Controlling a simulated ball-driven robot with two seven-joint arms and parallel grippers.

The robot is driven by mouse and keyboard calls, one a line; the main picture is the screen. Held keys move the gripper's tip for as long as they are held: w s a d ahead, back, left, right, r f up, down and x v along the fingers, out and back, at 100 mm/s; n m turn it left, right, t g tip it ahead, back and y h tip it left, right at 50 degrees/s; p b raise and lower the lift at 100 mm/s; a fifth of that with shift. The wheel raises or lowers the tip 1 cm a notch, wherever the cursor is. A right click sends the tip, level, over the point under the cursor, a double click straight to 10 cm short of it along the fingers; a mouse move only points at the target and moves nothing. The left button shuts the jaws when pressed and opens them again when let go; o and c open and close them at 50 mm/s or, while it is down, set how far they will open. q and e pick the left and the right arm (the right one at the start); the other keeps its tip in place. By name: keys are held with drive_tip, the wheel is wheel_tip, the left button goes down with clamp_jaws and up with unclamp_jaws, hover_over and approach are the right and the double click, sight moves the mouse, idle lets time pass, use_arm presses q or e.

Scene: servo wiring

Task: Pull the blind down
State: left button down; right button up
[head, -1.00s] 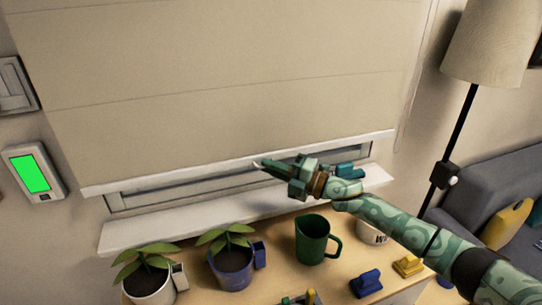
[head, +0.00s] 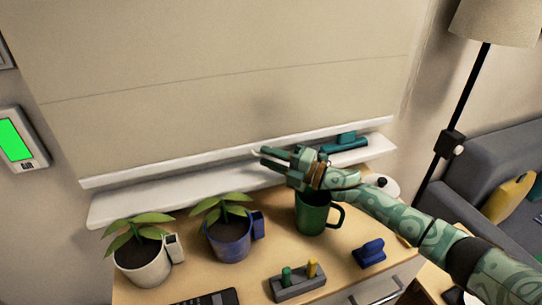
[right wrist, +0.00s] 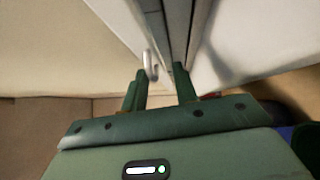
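The beige blind (head: 220,85) covers almost the whole window, its white bottom bar (head: 170,169) just above the white sill (head: 140,204). My right gripper (head: 261,155) is at the bar, a little right of its middle. In the right wrist view its two fingers (right wrist: 160,75) are apart, with a small pale ring or hook (right wrist: 150,65) between their tips, closer to the left finger. I cannot tell whether the fingers press on it. My left gripper is not in view.
A teal object (head: 347,141) sits on the sill. A lamp (head: 495,22) stands right.

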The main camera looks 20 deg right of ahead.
drive_tip(key=shift+r, duration=0.15)
drive_tip(key=v, duration=1.6)
drive_tip(key=shift+d+p, duration=0.2)
drive_tip(key=shift+p, duration=0.1)
